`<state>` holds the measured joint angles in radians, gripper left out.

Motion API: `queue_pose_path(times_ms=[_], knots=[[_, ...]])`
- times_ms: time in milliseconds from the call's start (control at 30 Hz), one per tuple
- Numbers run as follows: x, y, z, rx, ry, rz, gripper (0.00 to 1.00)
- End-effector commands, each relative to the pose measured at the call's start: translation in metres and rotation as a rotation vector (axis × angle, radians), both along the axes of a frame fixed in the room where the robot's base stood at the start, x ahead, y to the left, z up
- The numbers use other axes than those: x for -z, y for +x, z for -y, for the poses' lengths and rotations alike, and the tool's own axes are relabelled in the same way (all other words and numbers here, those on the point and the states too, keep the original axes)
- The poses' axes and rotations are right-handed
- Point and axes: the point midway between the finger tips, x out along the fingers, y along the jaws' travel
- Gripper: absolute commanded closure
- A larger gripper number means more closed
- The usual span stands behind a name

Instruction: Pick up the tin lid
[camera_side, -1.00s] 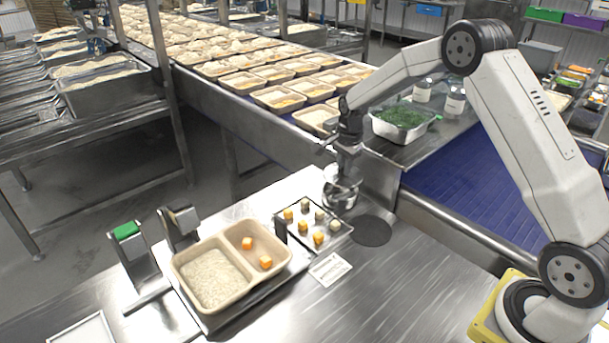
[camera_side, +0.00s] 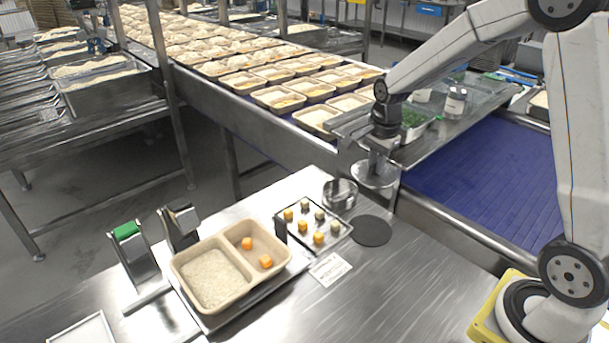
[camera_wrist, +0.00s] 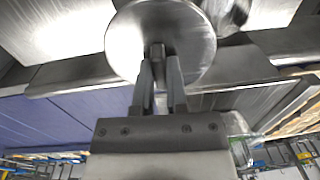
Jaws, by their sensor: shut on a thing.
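The tin lid (camera_side: 374,174) is a round, shiny metal disc. My gripper (camera_side: 377,158) is shut on the lid's knob and holds it in the air, right of the tin and above the table's back edge. In the wrist view the lid (camera_wrist: 190,55) shows as a disc beyond the fingers, and my gripper (camera_wrist: 159,58) pinches the small knob at its middle. The round metal tin (camera_side: 340,193) stands open on the table behind the small tray. It shows partly in the wrist view (camera_wrist: 232,14), with the lid covering some of it.
A small metal tray (camera_side: 330,238) holds several orange and pale cubes. A dark round mat (camera_side: 371,231) lies bare to its right. A two-part meal tray (camera_side: 179,267) holds rice and two orange cubes. The conveyor (camera_side: 480,180) runs behind the table.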

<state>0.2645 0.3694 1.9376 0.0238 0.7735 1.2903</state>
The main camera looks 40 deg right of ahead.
Motion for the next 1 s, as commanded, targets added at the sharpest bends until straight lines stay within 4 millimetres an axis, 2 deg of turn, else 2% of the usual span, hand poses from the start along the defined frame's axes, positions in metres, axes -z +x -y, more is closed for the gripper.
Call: queue_pose_path(times_ms=[300,833,1000], knots=[[-0.0035,-0.0081,-0.0015,0.0,0.0,0.0,1.0],[-0.0034,-0.0073,-0.0014,0.0,0.0,0.0,1.0],[-0.0024,-0.0016,-0.0001,0.0,0.0,-0.001,1.0]])
